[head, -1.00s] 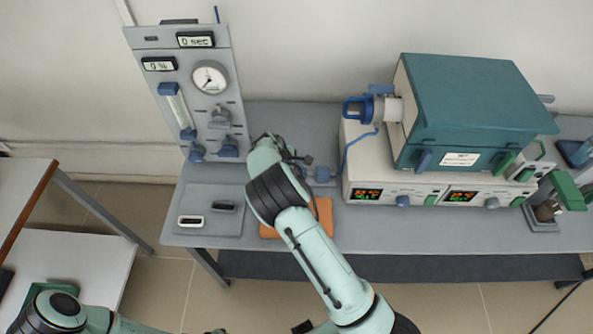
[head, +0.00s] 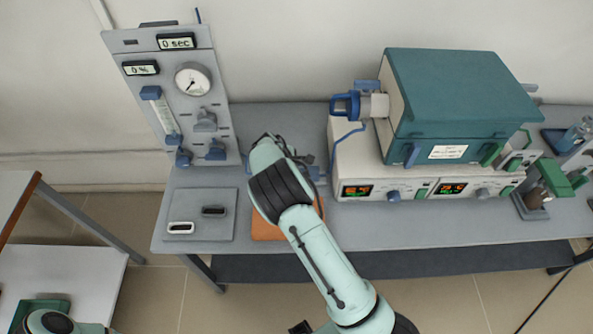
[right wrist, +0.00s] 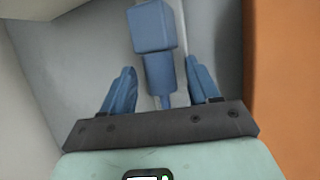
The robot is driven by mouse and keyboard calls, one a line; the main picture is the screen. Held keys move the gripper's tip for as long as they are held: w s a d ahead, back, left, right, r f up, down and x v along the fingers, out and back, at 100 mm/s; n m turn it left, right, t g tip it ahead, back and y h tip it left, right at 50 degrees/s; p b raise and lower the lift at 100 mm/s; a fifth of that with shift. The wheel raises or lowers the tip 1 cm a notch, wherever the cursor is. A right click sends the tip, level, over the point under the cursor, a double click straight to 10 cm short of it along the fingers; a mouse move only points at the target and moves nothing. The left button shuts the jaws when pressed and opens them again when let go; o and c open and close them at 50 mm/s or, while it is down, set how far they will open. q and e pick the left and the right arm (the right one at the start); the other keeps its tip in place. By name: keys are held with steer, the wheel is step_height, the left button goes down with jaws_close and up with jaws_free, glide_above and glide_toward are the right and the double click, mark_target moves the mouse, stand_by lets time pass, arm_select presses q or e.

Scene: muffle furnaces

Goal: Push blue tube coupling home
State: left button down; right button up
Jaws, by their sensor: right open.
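In the right wrist view a blue coupling (right wrist: 155,45), a square block with a narrower stem, lies between the fingers of my right gripper (right wrist: 160,66). The gripper is open, one blue finger on each side, with visible gaps to the stem. In the head view my right forearm and wrist hide the fingers; a small blue piece (head: 315,173) shows just right of the wrist, beside the furnace base. A thin blue tube (head: 341,142) runs down near it from the furnace's side fitting. My left gripper is out of view; only part of that arm shows at lower left.
The teal furnace (head: 455,95) stands on a white control base (head: 412,193) at right. A grey gas panel (head: 190,110) with a gauge stands at left. A grey mat (head: 205,228) and an orange pad (head: 265,230) lie at the bench front. Bare bench lies right of the pad.

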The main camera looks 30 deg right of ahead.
steer(key=v, duration=1.3)
steer(key=shift+r, duration=0.2)
steer(key=shift+s+f, duration=0.1)
